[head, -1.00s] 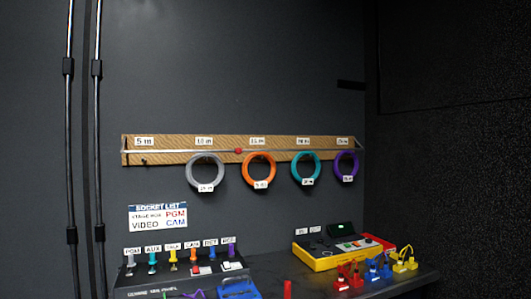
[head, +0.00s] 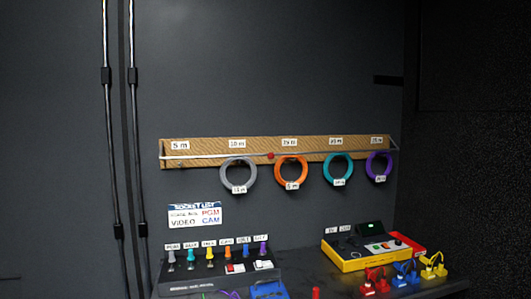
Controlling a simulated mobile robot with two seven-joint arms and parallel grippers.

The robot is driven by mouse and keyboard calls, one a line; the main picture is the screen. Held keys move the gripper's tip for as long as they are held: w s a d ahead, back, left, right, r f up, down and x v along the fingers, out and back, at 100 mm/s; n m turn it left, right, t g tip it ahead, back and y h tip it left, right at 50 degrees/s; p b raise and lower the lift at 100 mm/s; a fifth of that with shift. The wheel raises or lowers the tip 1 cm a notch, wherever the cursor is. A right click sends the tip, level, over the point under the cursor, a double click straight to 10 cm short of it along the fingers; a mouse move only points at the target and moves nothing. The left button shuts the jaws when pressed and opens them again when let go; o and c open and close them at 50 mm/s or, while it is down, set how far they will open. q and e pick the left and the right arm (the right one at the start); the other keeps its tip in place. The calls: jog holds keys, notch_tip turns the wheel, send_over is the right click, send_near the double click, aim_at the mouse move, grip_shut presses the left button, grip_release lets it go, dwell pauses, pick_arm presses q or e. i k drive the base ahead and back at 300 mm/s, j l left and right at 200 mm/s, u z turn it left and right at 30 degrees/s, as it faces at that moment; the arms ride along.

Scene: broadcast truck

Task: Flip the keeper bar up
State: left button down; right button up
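The keeper bar (head: 215,157) is a thin pale rod running across the front of a wooden cable rack (head: 172,150) on the dark wall. A red knob (head: 270,155) sits near its middle. The bar crosses the rack at the height of the coil tops. A grey coil (head: 238,174), an orange coil (head: 291,171), a teal coil (head: 338,169) and a purple coil (head: 379,166) hang from the rack, each with a small tag. The place under the 5 m label (head: 180,146) has no coil. Neither gripper is in view.
Below stands a desk with a black panel of coloured plugs (head: 215,272), a yellow box with a small green screen (head: 365,250), and red, blue and yellow cable plugs (head: 404,272). Two vertical pipes (head: 132,150) run at the left.

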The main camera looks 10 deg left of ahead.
aim_at(271, 155)
jog(key=i+z, duration=0.1)
jog(key=i, duration=1.45)
